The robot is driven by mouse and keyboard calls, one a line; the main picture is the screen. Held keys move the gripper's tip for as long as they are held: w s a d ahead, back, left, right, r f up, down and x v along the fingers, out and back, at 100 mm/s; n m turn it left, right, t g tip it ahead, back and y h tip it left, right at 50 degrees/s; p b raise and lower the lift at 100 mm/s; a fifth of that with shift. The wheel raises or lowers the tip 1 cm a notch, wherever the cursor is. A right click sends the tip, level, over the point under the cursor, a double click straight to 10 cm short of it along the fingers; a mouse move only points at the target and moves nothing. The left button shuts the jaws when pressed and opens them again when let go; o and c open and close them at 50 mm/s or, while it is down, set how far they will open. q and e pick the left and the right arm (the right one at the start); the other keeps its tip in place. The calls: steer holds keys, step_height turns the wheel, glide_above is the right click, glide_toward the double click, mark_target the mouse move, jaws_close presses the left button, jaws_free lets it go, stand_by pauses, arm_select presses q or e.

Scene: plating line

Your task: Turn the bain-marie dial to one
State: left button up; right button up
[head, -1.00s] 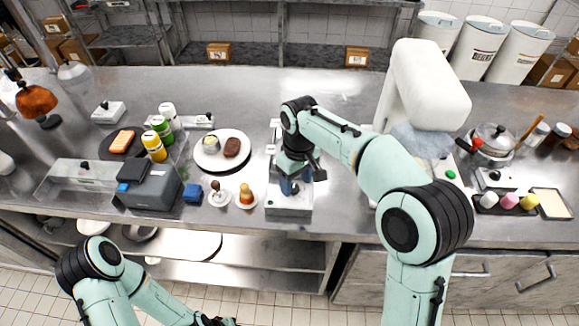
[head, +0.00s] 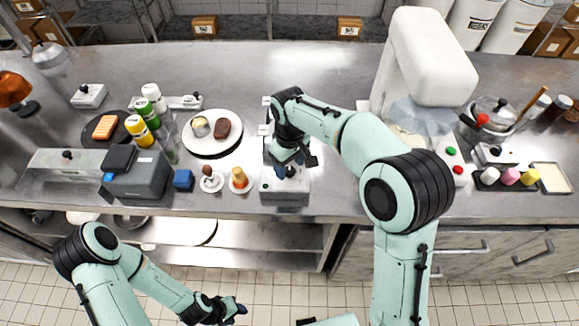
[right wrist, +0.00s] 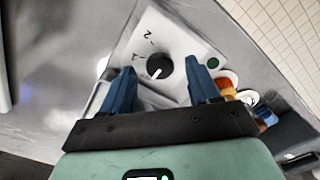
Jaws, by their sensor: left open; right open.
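A control box (head: 286,196) with a pale top stands at the counter's front edge, under my right gripper (head: 295,163). In the right wrist view, its black round dial (right wrist: 159,66) has a white pointer line towards the lower left, nearer the gripper. In the head view my arm and gripper mostly hide the dial. My left gripper (head: 238,309) is open and empty, low in front of the counter.
A green button (right wrist: 213,62) is beside the dial. Small dessert plates (head: 240,181), a blue block (head: 183,179) and a plate with food (head: 212,146) are left of the box. A white mixer (head: 430,65) stands right. Bare counter (head: 300,75) lies behind.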

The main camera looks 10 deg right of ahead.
steer(key=shift+f, duration=0.6)
steer(key=c, duration=1)
steer(key=shift+c, duration=0.2)
steer(key=shift+m, duration=0.3)
steer(key=m, duration=1.1)
steer(key=shift+p, duration=0.3)
